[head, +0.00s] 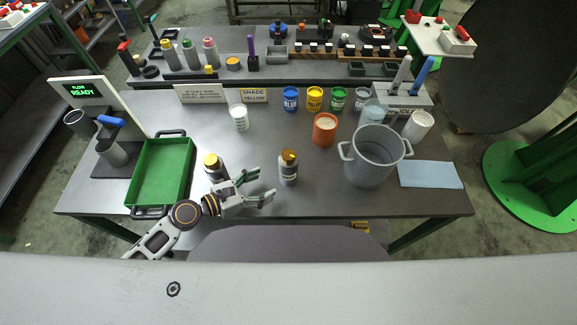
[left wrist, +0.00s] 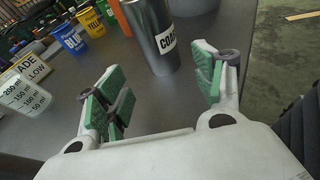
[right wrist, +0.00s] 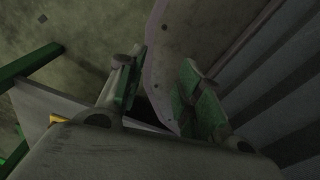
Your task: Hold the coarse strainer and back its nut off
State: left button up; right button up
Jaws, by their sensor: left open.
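The coarse strainer (head: 288,172) is a grey metal cylinder with a brass-coloured nut (head: 289,156) on top, upright near the table's front. In the left wrist view its body (left wrist: 150,38) shows part of a label, "COA", and its top is cut off. My left gripper (head: 262,186) is open and empty, just left of the strainer and pointing toward it. In the left wrist view its green-padded fingers (left wrist: 160,85) are apart, with the strainer beyond them. My right gripper (right wrist: 160,88) shows only in the right wrist view, open, low and away from the tabletop.
A similar cylinder with a yellow top (head: 213,166) stands close behind my left wrist. A green tray (head: 187,165) lies to the left. A large grey pot (head: 370,165) and an orange cup (head: 325,130) stand to the right. A beaker (left wrist: 22,92) and paint cans are farther back.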

aim_at(281, 177)
pick_arm(q)
jog(key=shift+x, duration=2.75)
jog(key=shift+p+x, duration=0.6)
jog(key=shift+x, duration=1.4)
pick_arm(e)
jog(key=shift+w+d+r, duration=0.15)
jog(key=shift+d+r, duration=0.1)
jog(key=shift+r, duration=0.55)
